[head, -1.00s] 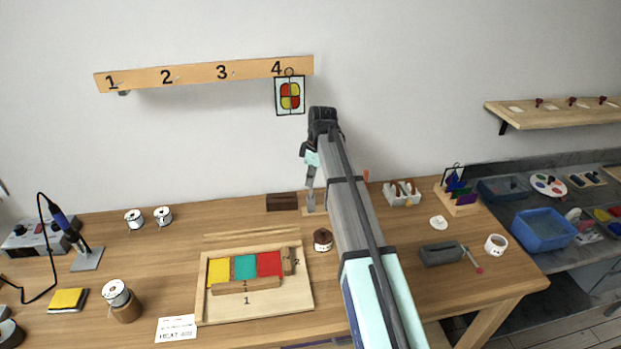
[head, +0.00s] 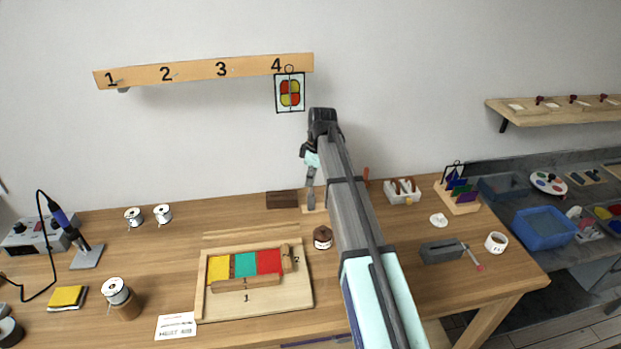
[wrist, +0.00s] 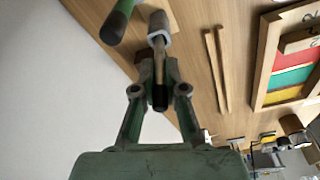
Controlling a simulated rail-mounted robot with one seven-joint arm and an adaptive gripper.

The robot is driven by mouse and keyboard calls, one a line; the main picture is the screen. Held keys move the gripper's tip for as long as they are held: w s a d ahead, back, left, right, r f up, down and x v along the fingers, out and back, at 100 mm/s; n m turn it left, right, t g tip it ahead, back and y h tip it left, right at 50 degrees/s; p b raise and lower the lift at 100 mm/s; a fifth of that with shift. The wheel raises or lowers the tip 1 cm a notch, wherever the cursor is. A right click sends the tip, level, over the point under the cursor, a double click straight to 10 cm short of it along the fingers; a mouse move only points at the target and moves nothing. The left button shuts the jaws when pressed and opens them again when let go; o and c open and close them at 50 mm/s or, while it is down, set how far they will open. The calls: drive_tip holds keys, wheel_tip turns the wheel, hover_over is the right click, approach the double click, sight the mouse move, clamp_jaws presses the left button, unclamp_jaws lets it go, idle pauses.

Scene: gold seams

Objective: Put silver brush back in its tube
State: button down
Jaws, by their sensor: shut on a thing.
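In the wrist view my gripper (wrist: 159,72) is shut on the silver brush (wrist: 159,62), whose wooden handle with a dark near end runs between the fingers. The brush's far end meets a pale grey collar and cylinder (wrist: 161,38), which looks like the tube. I cannot tell whether the brush is inside it or only lined up with it. In the head view my gripper (head: 309,156) is above a slim grey upright piece (head: 311,190) at the back of the bench, by a pale wooden base. My arm hides part of this area.
A green rod (wrist: 117,22) stands close beside the cylinder in the wrist view. A dark brown block (head: 281,200) lies left of the upright piece. A brown-capped jar (head: 322,238) and the framed glass board (head: 300,303) are in front. A glass panel (head: 290,92) hangs above.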

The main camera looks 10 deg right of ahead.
drive_tip(key=shift+f, duration=0.55)
drive_tip(key=c, duration=0.7)
unclamp_jaws()
drive_tip(key=shift+r, duration=0.15)
drive_tip(key=shift+r+p, duration=1.9)
drive_tip(key=shift+r, duration=1.45)
drive_tip(key=shift+d, duration=0.1)
